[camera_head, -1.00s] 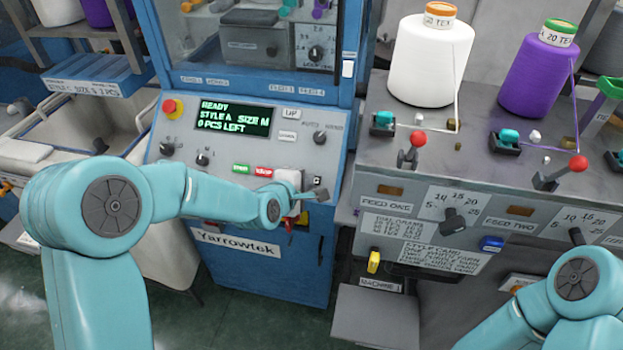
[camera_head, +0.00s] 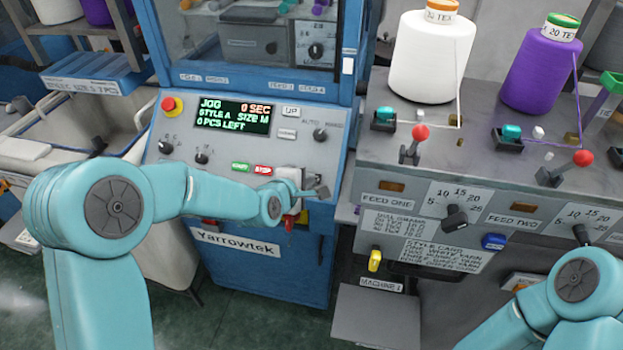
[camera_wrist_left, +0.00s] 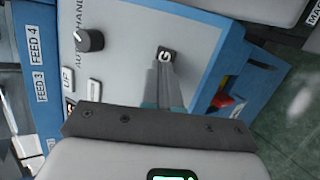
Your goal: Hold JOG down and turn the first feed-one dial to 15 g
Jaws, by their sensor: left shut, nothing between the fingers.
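The blue knitting machine's screen (camera_head: 231,116) reads "JOG" and "0 SEC", with style A, size M, 0 pcs left. My left gripper (camera_wrist_left: 163,68) is shut and empty, its fingertips against the dark JOG key (camera_wrist_left: 167,52). Only a "G" of the key's lettering shows; the fingers cover the rest. In the head view my left wrist hides the key. The feed-one dial (camera_head: 455,217) is a dark knob on the grey unit at right, below a scale of 5, 10, 15, 20. Its exact setting is too small to read.
Red-topped levers (camera_head: 417,133) and white (camera_head: 432,68) and purple (camera_head: 540,75) yarn cones stand on the grey unit. The feed-two dial (camera_head: 581,234) is farther right. My right forearm shows at the lower right. The front of the feed-one dial is clear.

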